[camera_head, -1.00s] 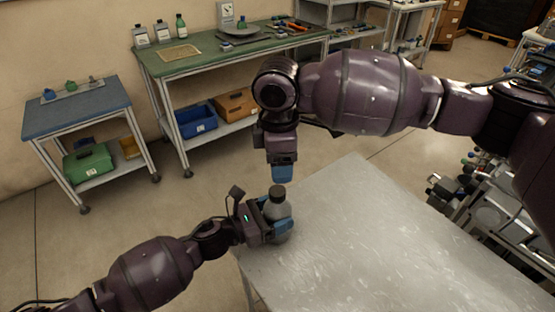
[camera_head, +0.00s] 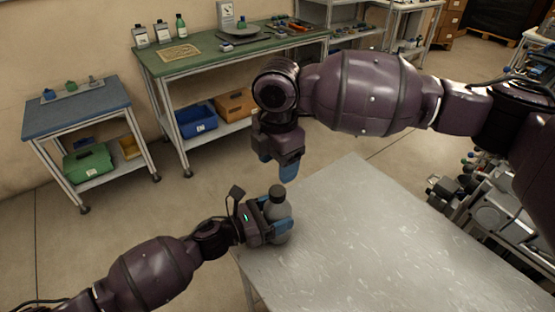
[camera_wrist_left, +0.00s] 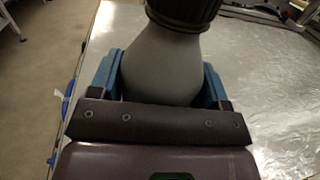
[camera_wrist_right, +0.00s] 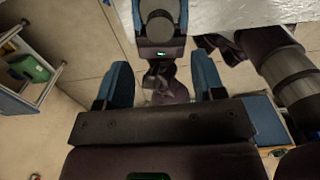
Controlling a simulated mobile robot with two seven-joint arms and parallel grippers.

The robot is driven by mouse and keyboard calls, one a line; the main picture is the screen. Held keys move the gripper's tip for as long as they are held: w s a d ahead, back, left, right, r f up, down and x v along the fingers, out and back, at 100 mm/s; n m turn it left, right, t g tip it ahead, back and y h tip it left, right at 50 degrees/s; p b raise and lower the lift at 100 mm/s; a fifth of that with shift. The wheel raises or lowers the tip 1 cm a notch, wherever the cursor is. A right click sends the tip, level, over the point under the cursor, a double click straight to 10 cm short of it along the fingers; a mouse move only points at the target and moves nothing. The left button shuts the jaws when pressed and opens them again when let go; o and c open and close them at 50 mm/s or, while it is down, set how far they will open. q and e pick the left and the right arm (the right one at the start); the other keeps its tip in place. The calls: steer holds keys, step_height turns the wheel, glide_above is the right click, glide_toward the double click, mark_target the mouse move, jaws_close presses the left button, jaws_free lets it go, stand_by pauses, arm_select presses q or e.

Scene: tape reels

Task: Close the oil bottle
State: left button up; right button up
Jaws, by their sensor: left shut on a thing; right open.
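The oil bottle (camera_head: 280,213) is grey with a black cap (camera_head: 277,192) on its top. It stands upright at the near left corner of the metal table. My left gripper (camera_head: 276,228) is shut on its body from the left; the left wrist view shows the grey shoulder (camera_wrist_left: 165,62) between the blue fingers.
The metal table (camera_head: 380,240) is otherwise bare to the right of the bottle. A green-topped bench (camera_head: 220,52) with bottles and tools and a small blue-topped table (camera_head: 78,108) stand behind on the left, away from both grippers.

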mark_target(277, 191)
steer(key=shift+f, duration=4)
steer(key=shift+c, duration=0.4)
steer(key=c, duration=0.9)
steer(key=m, duration=0.4)
steer(key=shift+m, duration=0.3)
steer(key=o, duration=1.1)
step_height(277, 191, up, 12)
steer(key=shift+r, duration=0.1)
